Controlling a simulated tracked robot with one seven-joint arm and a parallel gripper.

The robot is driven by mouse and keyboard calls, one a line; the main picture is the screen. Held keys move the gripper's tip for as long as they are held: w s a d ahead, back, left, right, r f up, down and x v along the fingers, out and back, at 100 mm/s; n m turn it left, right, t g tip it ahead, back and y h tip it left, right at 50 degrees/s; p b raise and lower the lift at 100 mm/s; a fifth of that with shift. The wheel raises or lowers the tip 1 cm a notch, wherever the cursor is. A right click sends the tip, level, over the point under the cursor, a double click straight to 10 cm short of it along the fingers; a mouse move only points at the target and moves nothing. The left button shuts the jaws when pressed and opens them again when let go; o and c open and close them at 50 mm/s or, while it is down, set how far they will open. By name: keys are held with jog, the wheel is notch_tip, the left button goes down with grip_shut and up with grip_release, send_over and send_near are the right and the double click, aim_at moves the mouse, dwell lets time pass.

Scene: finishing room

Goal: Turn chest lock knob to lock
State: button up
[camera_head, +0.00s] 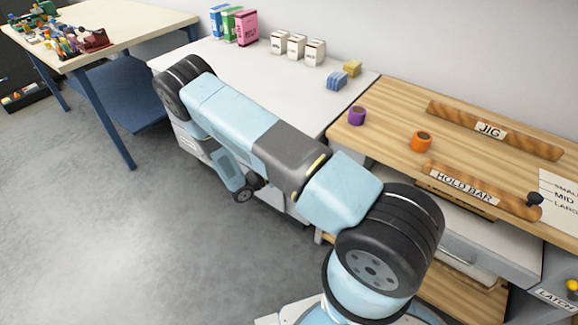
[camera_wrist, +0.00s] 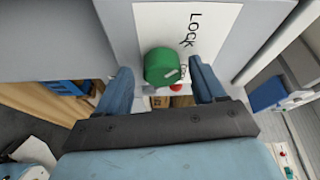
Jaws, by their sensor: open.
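In the wrist view, a round green knob (camera_wrist: 158,64) sits on a white panel (camera_wrist: 150,22) marked LOCK. The knob has a pale grey mark on its right side. Smaller lettering beside the knob is partly hidden and hard to read. My gripper (camera_wrist: 161,70) is open, with one blue finger on each side of the knob. Gaps show between the fingers and the knob, and I cannot tell whether either touches it. A small red spot (camera_wrist: 176,87) shows just below the knob. In the head view, my arm hides the knob and my gripper.
The grey floor (camera_head: 120,230) at left is clear.

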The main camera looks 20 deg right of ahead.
jog(key=v, duration=1.3)
jog(key=shift+a, duration=0.4)
jog(key=shift+s, duration=0.1)
jog(key=s+d+r+m+g+y, duration=0.1)
jog(key=d+r+m+g+y, duration=0.15)
jog(key=r+m, duration=0.65)
jog(key=s+d+r+m+g+y, duration=0.2)
jog(key=d+r+m+y, duration=0.25)
jog(key=r, duration=0.85)
jog(key=s+d+r+m+g+y, duration=0.1)
jog(key=d+r+m+g+y, duration=0.15)
jog(key=r+m, duration=0.7)
jog(key=s+d+r+m+t+y, duration=0.2)
jog(key=s+r+m+t+y, duration=0.2)
jog(key=s+r+m, duration=0.5)
jog(key=s+d+r+m+t+y, duration=0.2)
jog(key=s+r+m+t+y, duration=0.2)
jog(key=s+r+m, duration=0.4)
jog(key=shift+s+r+m, duration=0.4)
jog(key=shift+s+r, duration=1.7)
jog(key=shift+s, duration=0.1)
